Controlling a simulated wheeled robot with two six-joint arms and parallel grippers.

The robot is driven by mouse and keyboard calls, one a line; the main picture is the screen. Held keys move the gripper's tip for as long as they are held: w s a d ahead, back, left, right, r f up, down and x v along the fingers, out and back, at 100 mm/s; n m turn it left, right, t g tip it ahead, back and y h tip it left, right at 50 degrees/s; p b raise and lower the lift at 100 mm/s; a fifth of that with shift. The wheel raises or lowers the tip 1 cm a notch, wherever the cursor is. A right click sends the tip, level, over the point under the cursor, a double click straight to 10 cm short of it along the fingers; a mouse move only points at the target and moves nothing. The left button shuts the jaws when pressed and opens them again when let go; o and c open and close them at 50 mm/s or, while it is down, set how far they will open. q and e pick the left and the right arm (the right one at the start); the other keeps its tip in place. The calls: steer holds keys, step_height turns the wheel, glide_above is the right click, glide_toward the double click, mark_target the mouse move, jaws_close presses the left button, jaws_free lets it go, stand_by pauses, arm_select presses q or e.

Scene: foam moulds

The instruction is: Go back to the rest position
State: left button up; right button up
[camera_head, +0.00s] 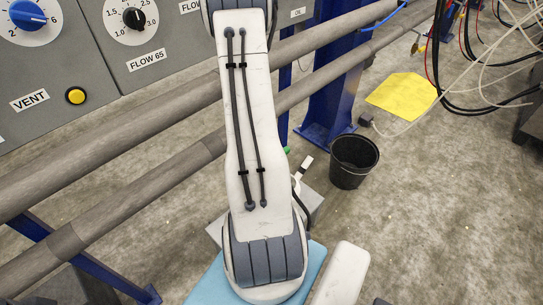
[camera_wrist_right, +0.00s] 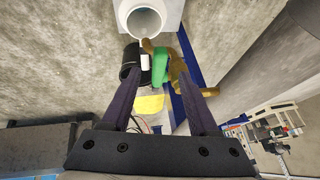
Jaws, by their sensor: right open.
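My right gripper (camera_wrist_right: 160,80) shows in the right wrist view, with its two dark fingers spread apart and nothing between their tips touching them. Beyond the fingers are a green piece (camera_wrist_right: 161,66) and a brown part (camera_wrist_right: 181,80); I cannot tell what they are. In the head view one of my white arm links with black cables fills the middle and hides what is behind it. No gripper shows in the head view. My left gripper is not in view.
Long grey pipes (camera_head: 120,197) cross in front of a panel with dials (camera_head: 30,12). A black bucket (camera_head: 353,163) and a yellow sheet (camera_head: 402,96) are on the concrete floor. Cables (camera_head: 482,60) hang at the upper right. The floor at the lower right is mostly clear.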

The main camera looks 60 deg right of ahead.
steer(key=shift+v, duration=1.1)
steer(key=w+a+r+n+t+y+p, duration=0.1)
steer(key=w+a+r+n+t+y, duration=0.1)
steer(key=w+a+r+n, duration=0.35)
steer(key=w+a+r+n+t+y+p, duration=0.25)
steer(key=w+a, duration=0.45)
steer(key=a, duration=0.4)
steer(key=a+r+n+g+y+p, duration=0.1)
steer(key=a+r+n, duration=0.3)
steer(key=a, duration=0.5)
steer(key=a+r+n+g+y+p, duration=0.1)
steer(key=a+r+n+y, duration=0.2)
steer(key=a, duration=0.6)
steer(key=s+a+r+n+g+p, duration=0.1)
steer(key=s+a+r+n, duration=0.3)
steer(key=s, duration=0.5)
steer(key=s+a+r+n+g+h+p, duration=0.1)
steer(key=s+a+r+n+g, duration=0.1)
steer(key=s+a+r+n, duration=0.3)
steer(key=s+a+n, duration=0.2)
steer(key=s+n, duration=0.2)
steer(key=shift+r+n, duration=0.3)
steer(key=shift+r, duration=0.05)
